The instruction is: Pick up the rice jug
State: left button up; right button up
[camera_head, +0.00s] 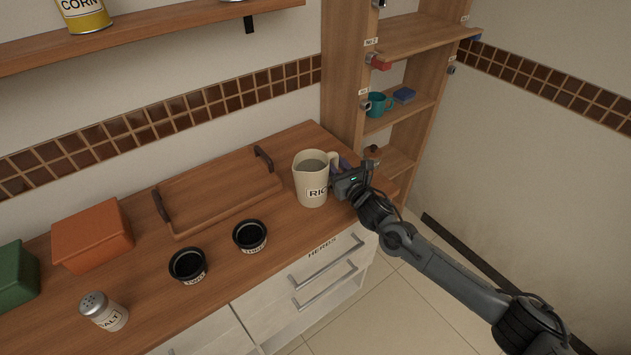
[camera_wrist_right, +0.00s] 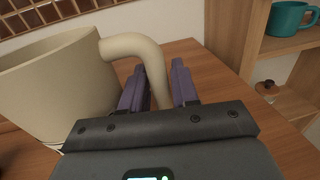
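The rice jug (camera_head: 311,181) is a cream pitcher labelled "RIC…", standing upright on the wooden counter near its right end. Its handle faces right. My right gripper (camera_head: 342,168) is at the handle side of the jug. In the right wrist view the jug body (camera_wrist_right: 62,85) fills the left, and its curved handle (camera_wrist_right: 136,46) drops down between the two purple fingers (camera_wrist_right: 161,84). The fingers are apart, one on each side of the handle, with a narrow gap on the right; firm contact is not visible. My left gripper is not in view.
A wooden tray (camera_head: 222,203) with dark handles lies left of the jug. Two black bowls (camera_head: 187,266) (camera_head: 250,236), a salt shaker (camera_head: 104,311), an orange box (camera_head: 92,236) and a green box (camera_head: 15,275) stand further left. A wooden shelf unit (camera_head: 400,115) with a teal mug (camera_head: 377,105) rises behind.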

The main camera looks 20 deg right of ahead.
aim_at(336, 155)
jog(key=shift+c, duration=0.3)
grip_shut()
jog(key=shift+r, duration=0.1)
jog(key=shift+r, duration=0.1)
jog(key=shift+r+p, duration=0.3)
jog(key=shift+r, duration=0.5)
notch_tip(336, 155, up, 2)
jog(key=shift+r+p, duration=0.2)
jog(key=shift+p, duration=0.1)
jog(key=s+d+r+p, duration=0.2)
jog(key=s+d+r, duration=0.4)
jog(key=d, duration=0.3)
jog(key=shift+s+r, duration=0.4)
jog(key=shift+s, duration=0.45)
